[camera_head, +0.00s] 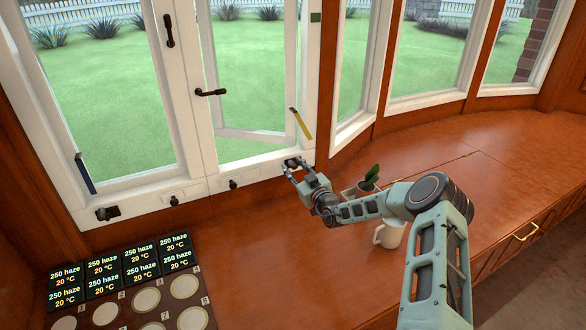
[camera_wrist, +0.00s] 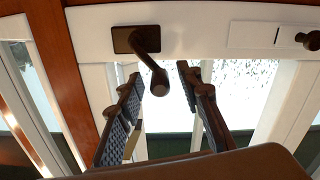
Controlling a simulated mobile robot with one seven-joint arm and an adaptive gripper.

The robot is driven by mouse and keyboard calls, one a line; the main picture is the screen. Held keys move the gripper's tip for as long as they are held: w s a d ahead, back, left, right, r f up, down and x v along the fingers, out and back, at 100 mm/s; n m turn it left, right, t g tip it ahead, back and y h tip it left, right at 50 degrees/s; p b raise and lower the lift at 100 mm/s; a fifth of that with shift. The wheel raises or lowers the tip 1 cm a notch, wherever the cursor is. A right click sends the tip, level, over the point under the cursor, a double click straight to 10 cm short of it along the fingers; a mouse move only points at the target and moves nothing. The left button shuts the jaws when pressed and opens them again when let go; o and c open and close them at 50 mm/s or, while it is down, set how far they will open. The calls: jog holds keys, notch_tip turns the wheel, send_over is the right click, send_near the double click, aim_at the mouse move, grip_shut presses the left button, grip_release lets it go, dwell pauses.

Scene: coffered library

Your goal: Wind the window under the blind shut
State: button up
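The middle white-framed window stands ajar in the head view; its sash (camera_head: 252,134) is swung outward at an angle to its frame. A dark brown crank (camera_wrist: 147,40) sits on a plate on the sill rail, its arm ending in a round knob (camera_wrist: 160,83). My gripper (camera_head: 292,168) is at this crank in the head view and hides much of it. In the wrist view my gripper (camera_wrist: 163,100) is open, one finger on each side of the knob, with gaps visible. I cannot tell whether either finger touches it. No blind is in view.
Another crank (camera_head: 107,213) sits under the left window. A dark latch handle (camera_head: 211,92) is on the post. A potted plant (camera_head: 369,180) and white mug (camera_head: 388,235) stand near my arm on the wooden counter (camera_head: 260,255). Labelled dark blocks (camera_head: 122,265) stand at lower left.

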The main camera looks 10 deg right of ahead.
jog(key=shift+w+a, duration=0.15)
jog(key=shift+w, duration=0.25)
grip_shut()
jog(key=shift+s+a+f+n, duration=0.15)
jog(key=shift+a+f+n, duration=0.1)
jog(key=shift+n, duration=0.25)
dwell(0.5)
